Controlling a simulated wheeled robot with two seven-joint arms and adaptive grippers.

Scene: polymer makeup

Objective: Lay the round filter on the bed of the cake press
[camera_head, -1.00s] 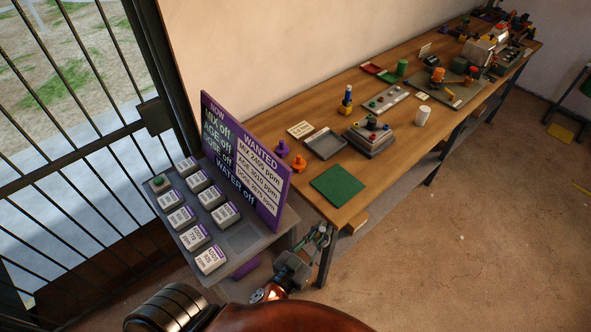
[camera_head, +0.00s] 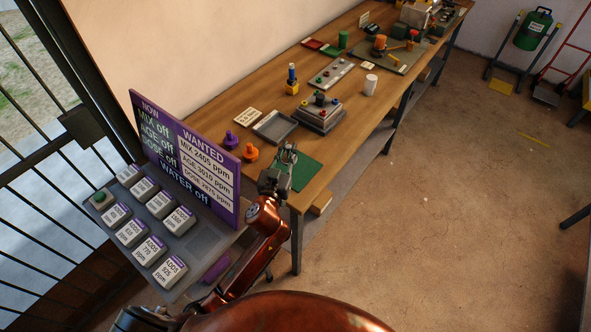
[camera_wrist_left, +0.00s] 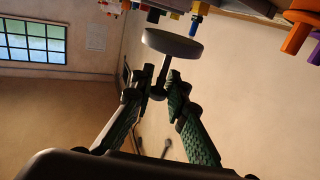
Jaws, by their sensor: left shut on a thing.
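My left gripper (camera_head: 286,154) is above the green mat at the near end of the bench. In the left wrist view, its fingers (camera_wrist_left: 158,92) are shut on the stem of a pale grey round disc, which looks like the round filter (camera_wrist_left: 172,44). The disc stands out beyond the fingertips, clear of any surface in that view. In the head view the disc is too small to make out. A stepped grey block with coloured knobs (camera_head: 320,117) sits on the bench beyond the gripper; I cannot tell whether it is the cake press. My right gripper is not in view.
A grey tray (camera_head: 262,130), a purple knob (camera_head: 231,140) and an orange knob (camera_head: 250,153) lie near the gripper. The green mat (camera_head: 308,172) is bare. A white cup (camera_head: 370,86) stands farther back. A sign board (camera_head: 208,175) rises left of my arm.

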